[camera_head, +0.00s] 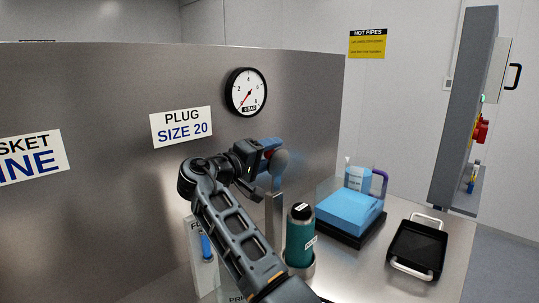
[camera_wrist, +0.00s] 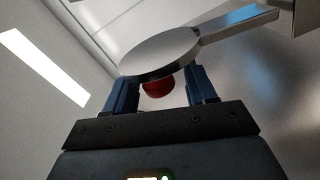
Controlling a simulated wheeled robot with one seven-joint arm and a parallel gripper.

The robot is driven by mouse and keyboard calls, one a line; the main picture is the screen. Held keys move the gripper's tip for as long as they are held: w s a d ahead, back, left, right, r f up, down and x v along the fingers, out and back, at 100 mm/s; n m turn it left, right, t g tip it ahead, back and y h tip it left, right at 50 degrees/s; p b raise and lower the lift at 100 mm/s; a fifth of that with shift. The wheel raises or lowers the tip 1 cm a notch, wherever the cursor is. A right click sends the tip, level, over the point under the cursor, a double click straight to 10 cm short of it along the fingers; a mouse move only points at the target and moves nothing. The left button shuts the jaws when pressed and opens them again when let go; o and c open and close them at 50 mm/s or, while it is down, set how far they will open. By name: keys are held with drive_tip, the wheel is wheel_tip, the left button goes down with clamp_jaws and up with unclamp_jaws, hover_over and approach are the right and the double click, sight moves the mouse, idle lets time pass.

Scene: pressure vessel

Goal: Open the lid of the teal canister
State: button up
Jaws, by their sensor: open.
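The teal canister (camera_head: 299,244) stands upright on the steel table in a round metal holder, with a pale label on its side. Its black lid (camera_head: 301,211) is on top and carries a small white label. My gripper (camera_head: 274,154) is up and to the left of the canister in the picture, near the metal wall. It is open, with its blue fingers (camera_wrist: 160,76) apart in the wrist view. A round grey disc with a flat handle (camera_wrist: 162,50) shows beyond the fingers; I cannot tell whether they touch it. The canister is not visible in the wrist view.
A blue box on a black base (camera_head: 349,211) stands right of the canister, with a light-blue bottle (camera_head: 357,178) behind. A black tray (camera_head: 417,248) lies farther right. A pressure gauge (camera_head: 246,92) is on the wall. A red round part (camera_wrist: 158,88) shows below the disc.

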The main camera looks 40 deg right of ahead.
drive_tip(key=shift+a, duration=0.15)
drive_tip(key=a+b, duration=0.1)
drive_tip(key=a, duration=0.5)
drive_tip(key=shift+b, duration=0.3)
drive_tip(key=shift+s+a, duration=0.15)
drive_tip(key=shift+a, duration=0.6)
